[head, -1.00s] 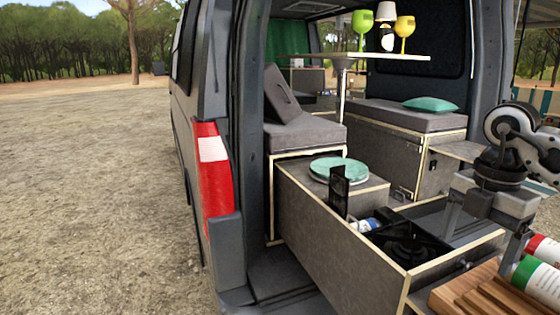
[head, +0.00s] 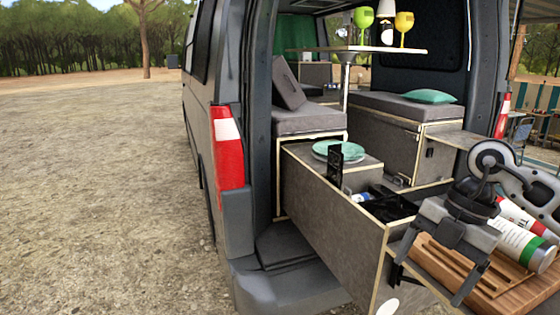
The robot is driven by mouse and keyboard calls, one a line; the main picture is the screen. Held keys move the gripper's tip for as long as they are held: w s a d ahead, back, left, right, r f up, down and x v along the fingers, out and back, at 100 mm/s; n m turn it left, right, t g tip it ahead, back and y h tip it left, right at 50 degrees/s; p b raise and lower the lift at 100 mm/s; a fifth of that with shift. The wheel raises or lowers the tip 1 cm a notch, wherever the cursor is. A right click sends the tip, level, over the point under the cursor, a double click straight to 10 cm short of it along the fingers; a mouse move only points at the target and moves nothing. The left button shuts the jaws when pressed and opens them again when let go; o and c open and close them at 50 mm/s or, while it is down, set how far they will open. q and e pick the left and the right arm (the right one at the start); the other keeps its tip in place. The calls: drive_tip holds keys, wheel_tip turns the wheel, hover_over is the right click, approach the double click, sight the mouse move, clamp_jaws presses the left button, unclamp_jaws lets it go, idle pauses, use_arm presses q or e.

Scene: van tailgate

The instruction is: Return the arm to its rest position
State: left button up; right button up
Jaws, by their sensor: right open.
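My right arm comes in from the right edge. Its gripper (head: 428,288) points down with its two fingers spread apart, nothing between them. It hangs in front of the wooden slatted board (head: 515,297), near the open drawer's (head: 335,212) right end. It hides part of the board and the drawer. My left arm and gripper are not in view.
Bottles with green (head: 520,244) and red (head: 518,214) bands are at the board, close to my right arm. The drawer holds green plates (head: 338,150) and dark items. The van's bumper (head: 290,285) and tail light (head: 227,147) stand left. Open gravel (head: 90,200) lies further left.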

drive_tip(key=s+a+f+m+t+y+b, duration=0.1)
drive_tip(key=s+a+f+t+y+b, duration=0.15)
drive_tip(key=a+y, duration=0.8)
drive_tip(key=s+a+f+t+y+b, duration=0.25)
drive_tip(key=a+y, duration=0.45)
drive_tip(key=a, duration=0.6)
drive_tip(key=w+d+f+m+t+h+b, duration=0.2)
drive_tip(key=d+f+m+t+h, duration=0.4)
drive_tip(key=f+m+t+h, duration=0.9)
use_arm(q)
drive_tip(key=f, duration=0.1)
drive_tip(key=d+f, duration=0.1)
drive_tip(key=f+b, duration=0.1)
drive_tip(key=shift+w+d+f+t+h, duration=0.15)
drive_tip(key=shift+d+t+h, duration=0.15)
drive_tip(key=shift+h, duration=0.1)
use_arm(e)
drive_tip(key=s+d+f+m+g+h, duration=0.2)
drive_tip(key=s+f+m+g, duration=0.4)
drive_tip(key=s+f+g, duration=0.3)
wheel_tip(320, 180, down, 5)
drive_tip(key=shift+s+d+r+m, duration=0.15)
drive_tip(key=shift+s+d+m, duration=0.15)
drive_tip(key=shift+s+d, duration=0.6)
drive_tip(key=shift+a, duration=0.15)
